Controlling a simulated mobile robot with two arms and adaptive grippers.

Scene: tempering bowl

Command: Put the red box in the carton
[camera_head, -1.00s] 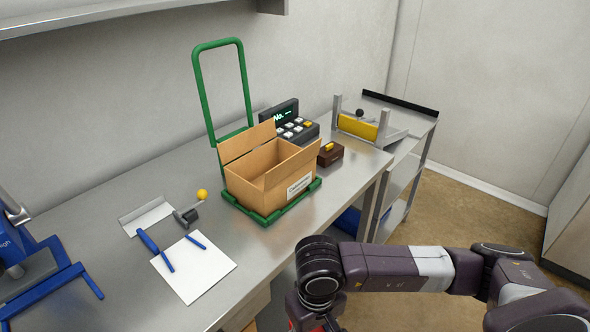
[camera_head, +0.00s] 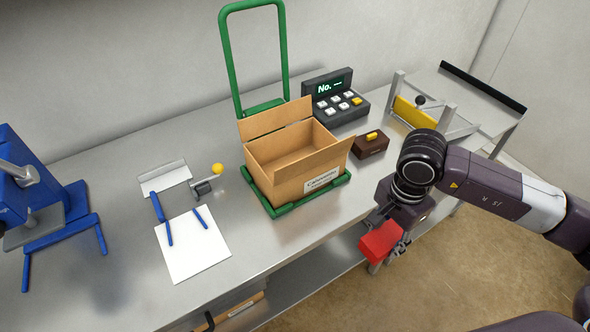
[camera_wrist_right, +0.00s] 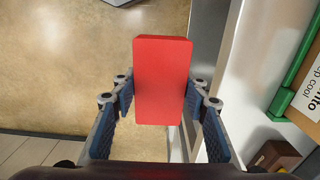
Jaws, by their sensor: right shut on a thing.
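The red box (camera_head: 379,241) is held in my right gripper (camera_head: 388,236), in front of the table's front edge and to the right of the carton. In the right wrist view the red box (camera_wrist_right: 162,80) stands between the two blue-padded fingers of my right gripper (camera_wrist_right: 162,112). The open, empty carton (camera_head: 300,185) sits on a green-framed base (camera_head: 318,200) on the table, its back and side flaps up and a label on its front. My left gripper does not show.
Paper (camera_head: 193,247), blue tools and a blue press (camera_head: 40,195) are at the left.

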